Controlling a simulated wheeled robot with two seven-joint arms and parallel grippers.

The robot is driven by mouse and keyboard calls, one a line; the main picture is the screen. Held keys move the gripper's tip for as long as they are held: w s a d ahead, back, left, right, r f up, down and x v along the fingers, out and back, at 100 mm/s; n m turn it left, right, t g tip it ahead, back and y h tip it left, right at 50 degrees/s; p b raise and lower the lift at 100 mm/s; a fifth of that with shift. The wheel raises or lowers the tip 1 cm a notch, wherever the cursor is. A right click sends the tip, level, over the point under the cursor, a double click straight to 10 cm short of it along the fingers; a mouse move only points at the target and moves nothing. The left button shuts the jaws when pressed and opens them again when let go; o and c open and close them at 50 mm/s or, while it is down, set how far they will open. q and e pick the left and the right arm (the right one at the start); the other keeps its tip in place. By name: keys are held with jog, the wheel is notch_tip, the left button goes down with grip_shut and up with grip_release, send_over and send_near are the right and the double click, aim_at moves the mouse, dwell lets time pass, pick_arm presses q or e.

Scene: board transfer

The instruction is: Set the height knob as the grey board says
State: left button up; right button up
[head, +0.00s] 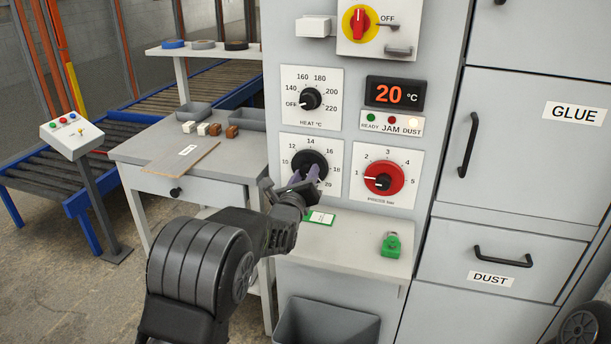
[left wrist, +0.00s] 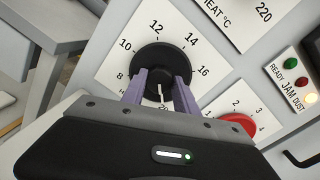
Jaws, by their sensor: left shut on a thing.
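The height knob (head: 308,160) is a black round knob on a white dial plate marked from 8 to 20, below the heat dial. It also shows in the left wrist view (left wrist: 160,62). My left gripper (head: 305,176) has its two purple fingers on either side of the knob, shut on it. In the left wrist view its white pointer line shows between the fingers, toward the 20 mark; the 18 mark is hidden. A flat greyish-brown board (head: 170,163) lies on the side table, with a white label too small to read. My right gripper is not in view.
A display (head: 394,93) reads 20 °C. A green-edged card (head: 320,217) and a green object (head: 391,245) are on the ledge below.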

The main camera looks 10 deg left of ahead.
pick_arm(q)
grip_shut()
dwell(0.3)
